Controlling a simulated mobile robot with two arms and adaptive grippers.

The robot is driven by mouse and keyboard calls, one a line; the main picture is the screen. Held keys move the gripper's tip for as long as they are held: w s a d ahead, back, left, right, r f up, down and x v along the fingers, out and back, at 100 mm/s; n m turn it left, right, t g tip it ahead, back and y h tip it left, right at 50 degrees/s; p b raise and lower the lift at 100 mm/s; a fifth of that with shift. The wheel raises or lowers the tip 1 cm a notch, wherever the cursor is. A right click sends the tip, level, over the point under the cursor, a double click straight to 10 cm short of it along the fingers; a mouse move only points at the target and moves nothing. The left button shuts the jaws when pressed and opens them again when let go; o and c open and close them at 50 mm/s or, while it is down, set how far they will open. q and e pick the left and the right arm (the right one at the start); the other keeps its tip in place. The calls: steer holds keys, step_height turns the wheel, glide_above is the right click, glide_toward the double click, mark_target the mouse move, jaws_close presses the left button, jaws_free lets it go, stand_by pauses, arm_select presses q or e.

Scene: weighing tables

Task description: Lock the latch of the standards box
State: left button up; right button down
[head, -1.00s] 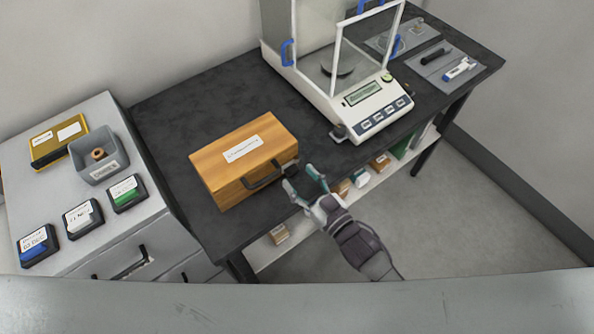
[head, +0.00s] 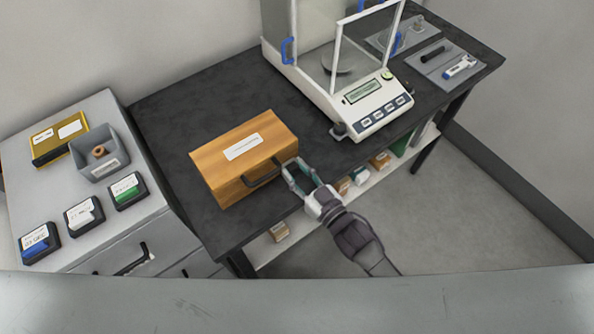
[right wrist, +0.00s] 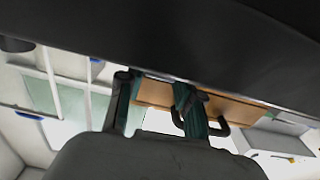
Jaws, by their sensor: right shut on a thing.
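The standards box (head: 243,155) is a closed wooden case with a white label on its lid, on the dark table. Its black handle (head: 264,177) is on the front face. My right gripper (head: 290,167) is at the right end of that face, beside the handle, shut on the latch, which its fingers hide. In the right wrist view the fingers (right wrist: 155,105) stand in front of the wooden box (right wrist: 240,108), with the handle (right wrist: 218,128) by the right finger. I cannot tell the latch's position. My left gripper is not in view.
A balance (head: 370,112) with a glass shield stands right of the box. A grey cabinet (head: 120,228) at the left holds a grey bin (head: 100,165) and several small cases. The table (head: 190,105) is clear behind the box.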

steer(key=shift+n, duration=0.3)
steer(key=shift+s+a+n+b, duration=0.1)
steer(key=shift+n+b, duration=0.2)
steer(key=shift+n, duration=2.8)
steer(key=c, duration=0.8)
jaws_free()
steer(key=shift+o, duration=0.2)
steer(key=v, duration=1.2)
